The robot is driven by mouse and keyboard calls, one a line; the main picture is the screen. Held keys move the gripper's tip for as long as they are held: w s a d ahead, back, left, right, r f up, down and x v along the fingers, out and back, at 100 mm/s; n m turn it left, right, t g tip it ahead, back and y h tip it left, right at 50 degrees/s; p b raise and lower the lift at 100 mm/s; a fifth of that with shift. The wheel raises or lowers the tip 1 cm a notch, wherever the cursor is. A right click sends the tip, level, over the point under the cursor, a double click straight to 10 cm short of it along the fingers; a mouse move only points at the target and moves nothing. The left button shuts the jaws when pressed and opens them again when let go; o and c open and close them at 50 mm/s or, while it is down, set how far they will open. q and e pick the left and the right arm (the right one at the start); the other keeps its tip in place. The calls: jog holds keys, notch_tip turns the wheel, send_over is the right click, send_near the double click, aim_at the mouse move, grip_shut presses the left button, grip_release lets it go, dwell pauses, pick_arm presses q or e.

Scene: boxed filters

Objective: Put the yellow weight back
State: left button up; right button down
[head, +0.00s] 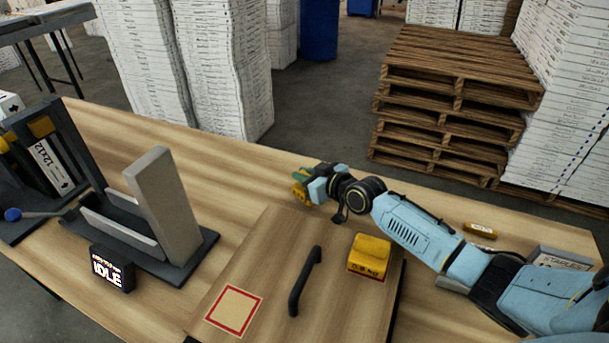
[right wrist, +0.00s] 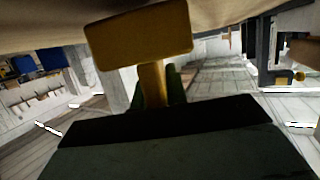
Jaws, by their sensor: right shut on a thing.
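A yellow block (head: 369,255), whose marking looks like a weight in kg, sits on a flat brown panel (head: 265,255) near its right edge. My right gripper (head: 306,188) is beyond the panel's far edge, apart from this block. It is shut on a yellow T-shaped thing (right wrist: 138,38), gripping its narrow stem; the wide end is out past the fingertips. The held thing shows small in the head view (head: 299,191), partly hidden by the gripper. I cannot tell whether it is a weight too. My left gripper is not in view.
The panel has a black handle (head: 304,281) and a red-outlined square (head: 234,310). A grey fixture (head: 165,205) with an IDLE display (head: 110,270) and a dark rack (head: 50,150) stand left. A small yellow item (head: 480,230) lies right. Pallets (head: 455,90) stand behind the table.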

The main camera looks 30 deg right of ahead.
jog(key=shift+w+f+b, duration=0.1)
jog(key=shift+f+b, duration=0.35)
jog(key=shift+b, duration=0.1)
jog(key=c, duration=1.4)
grip_release()
jog(key=shift+f, duration=0.15)
jog(key=shift+r+p, duration=0.6)
jog(key=shift+r, duration=0.05)
jog(key=p+v, duration=0.1)
jog(key=v, duration=0.6)
jog(key=shift+s+d, duration=0.1)
jog(key=shift+s, duration=0.25)
jog(key=shift+r, duration=0.1)
